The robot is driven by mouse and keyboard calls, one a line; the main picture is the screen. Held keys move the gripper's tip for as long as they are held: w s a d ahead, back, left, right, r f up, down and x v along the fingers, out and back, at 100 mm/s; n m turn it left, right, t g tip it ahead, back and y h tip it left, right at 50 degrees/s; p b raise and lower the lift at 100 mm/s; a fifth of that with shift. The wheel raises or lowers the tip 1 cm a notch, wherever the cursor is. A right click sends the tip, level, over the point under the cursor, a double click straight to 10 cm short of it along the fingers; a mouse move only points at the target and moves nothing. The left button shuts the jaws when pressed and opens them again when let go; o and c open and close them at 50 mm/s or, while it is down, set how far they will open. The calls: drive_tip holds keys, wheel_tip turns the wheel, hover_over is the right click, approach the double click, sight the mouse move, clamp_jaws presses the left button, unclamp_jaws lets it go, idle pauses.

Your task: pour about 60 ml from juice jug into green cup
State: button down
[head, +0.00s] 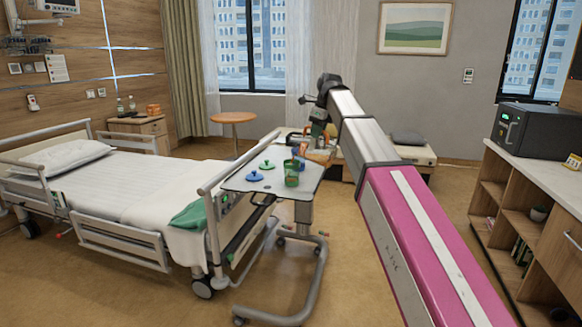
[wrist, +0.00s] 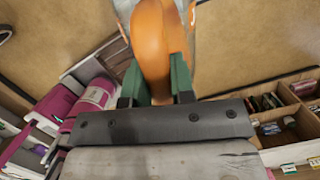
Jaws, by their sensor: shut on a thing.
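My gripper (wrist: 157,72) is shut on an orange jug (wrist: 158,35), which sits between its green fingers in the wrist view. In the head view the jug (head: 319,156) appears as a small orange shape at the right edge of the overbed table (head: 238,184), below my gripper (head: 318,134). I cannot tell how far it tilts or whether it touches the table. The green cup (head: 291,177) stands on the table, to the left of the jug and nearer the camera. The liquid in the jug and the cup's inside are too small to make out.
Blue and green lids (head: 254,176) lie on the table left of the cup. The bed (head: 130,195) adjoins the table on the left. Shelves (head: 520,205) line the right wall, with open floor between.

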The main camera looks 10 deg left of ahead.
drive_tip(key=shift+w+a+r+h+p, duration=0.15)
drive_tip(key=shift+a+r+h+p, duration=0.2)
drive_tip(key=shift+p, duration=0.1)
idle(1.4)
